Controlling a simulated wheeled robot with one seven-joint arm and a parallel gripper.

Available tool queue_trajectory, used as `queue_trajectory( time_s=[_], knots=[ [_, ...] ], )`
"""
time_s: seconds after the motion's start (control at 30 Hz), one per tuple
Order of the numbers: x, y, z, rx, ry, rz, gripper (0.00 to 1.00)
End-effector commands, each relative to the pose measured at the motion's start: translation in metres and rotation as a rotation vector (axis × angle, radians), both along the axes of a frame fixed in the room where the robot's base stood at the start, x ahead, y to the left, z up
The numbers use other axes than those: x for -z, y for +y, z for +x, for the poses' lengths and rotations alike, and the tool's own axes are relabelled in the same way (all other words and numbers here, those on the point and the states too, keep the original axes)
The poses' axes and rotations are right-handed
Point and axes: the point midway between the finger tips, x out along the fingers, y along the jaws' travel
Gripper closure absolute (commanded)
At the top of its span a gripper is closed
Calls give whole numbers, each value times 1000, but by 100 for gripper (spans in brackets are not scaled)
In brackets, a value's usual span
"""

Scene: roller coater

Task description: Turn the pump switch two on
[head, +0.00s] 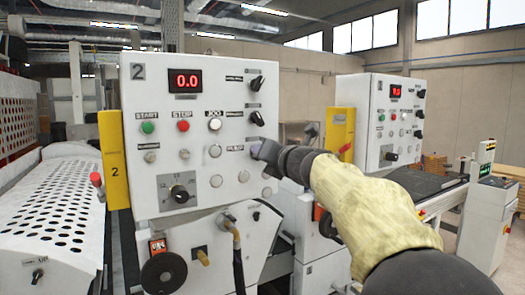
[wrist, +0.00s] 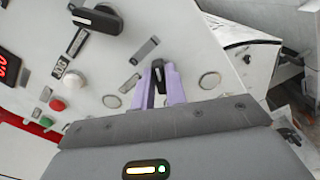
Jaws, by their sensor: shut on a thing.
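The control panel marked 2 (head: 205,105) is a white box with a red display reading 0.0. My gripper (head: 262,153) is at the lowest knob of its right-hand column and hides that knob in the head view. In the wrist view, my gripper's purple fingers (wrist: 160,88) stand on both sides of a small black knob (wrist: 158,72), shut on it. The label text beside this knob is too small to read, so I cannot confirm it is pump switch two. The fingers hide part of the knob.
Two black knobs (head: 257,118) sit above on the same panel; one also shows large in the wrist view (wrist: 97,18). A green start button (head: 148,127) and red stop button (head: 183,126) are left. A yellow post (head: 340,131) and second panel (head: 390,110) stand right.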

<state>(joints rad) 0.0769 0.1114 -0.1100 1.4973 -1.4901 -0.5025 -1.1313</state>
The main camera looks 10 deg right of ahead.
Motion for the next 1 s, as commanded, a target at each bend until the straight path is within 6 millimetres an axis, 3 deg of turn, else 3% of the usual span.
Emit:
queue_trajectory(
  time_s=[0.47, 0.5, 0.6, 1.0],
  knots=[
    [1, 0, 0, 0, 9, 22, 100],
    [1, 0, 0, 0, 9, 22, 82],
    [1, 0, 0, 0, 8, 21, 65],
    [1, -2, -5, 0, 6, 20, 65]
  ],
)
